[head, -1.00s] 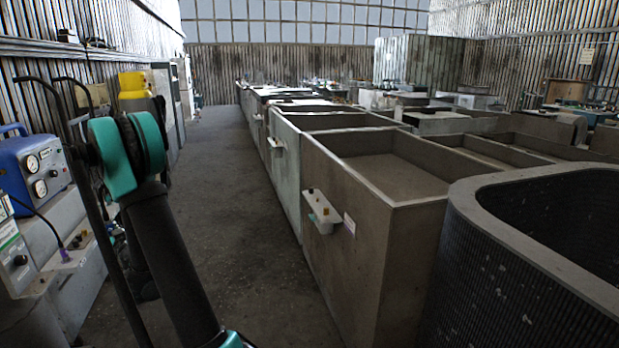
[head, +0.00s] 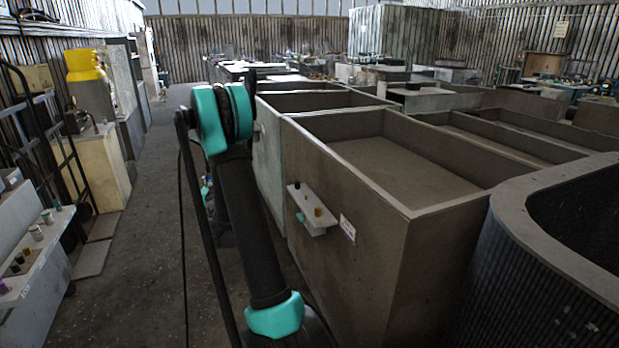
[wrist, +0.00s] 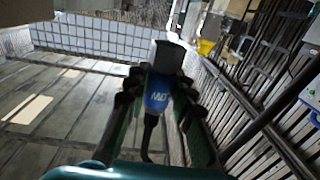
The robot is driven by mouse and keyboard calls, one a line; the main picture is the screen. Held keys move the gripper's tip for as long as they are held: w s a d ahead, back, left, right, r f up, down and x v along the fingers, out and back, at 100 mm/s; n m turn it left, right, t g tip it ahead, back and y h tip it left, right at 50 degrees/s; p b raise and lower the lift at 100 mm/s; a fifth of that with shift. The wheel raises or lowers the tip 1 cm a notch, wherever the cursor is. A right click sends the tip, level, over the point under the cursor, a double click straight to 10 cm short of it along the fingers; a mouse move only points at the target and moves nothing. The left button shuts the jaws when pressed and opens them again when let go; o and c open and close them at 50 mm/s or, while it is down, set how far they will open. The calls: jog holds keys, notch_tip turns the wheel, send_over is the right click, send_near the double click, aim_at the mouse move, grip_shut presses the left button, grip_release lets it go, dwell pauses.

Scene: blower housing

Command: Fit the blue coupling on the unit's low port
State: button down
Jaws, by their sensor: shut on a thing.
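In the wrist view my gripper (wrist: 158,88) is shut on the blue coupling (wrist: 156,97). The coupling has a blue body with white lettering, a wide grey end pointing away from me and a dark cable trailing back between the fingers. In the head view my arm stands in the middle left, and its links hide the gripper and coupling. A white ledge (head: 312,214) with small orange and teal fittings sticks out from the side of a large grey-brown tank (head: 372,245). I cannot tell which fitting is the unit's low port.
A dark ribbed, rounded tank (head: 530,265) stands at the right front. A pale bench with several coloured connectors (head: 38,232), a hand truck (head: 58,155) and a yellow cylinder (head: 85,65) line the left. The floor aisle (head: 125,265) between is clear.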

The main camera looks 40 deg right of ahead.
jog(key=s+d+f+m+g+h, duration=0.2)
jog(key=d+m+g+h, duration=0.1)
jog(key=d, duration=1)
jog(key=s+d+f+m+g+h, duration=0.2)
jog(key=d+m+g+h, duration=0.1)
jog(key=d, duration=1)
jog(key=s+d+f+m+g+h, duration=0.3)
jog(key=d+h, duration=0.4)
jog(key=d, duration=0.7)
jog(key=shift+m+g, duration=0.6)
jog(key=shift+m, duration=0.4)
jog(key=shift+d+f, duration=0.1)
jog(key=shift+f, duration=2.15)
jog(key=shift+s, duration=0.1)
jog(key=shift+f, duration=1.4)
jog(key=c, duration=1.2)
grip_release()
jog(key=shift+a, duration=0.2)
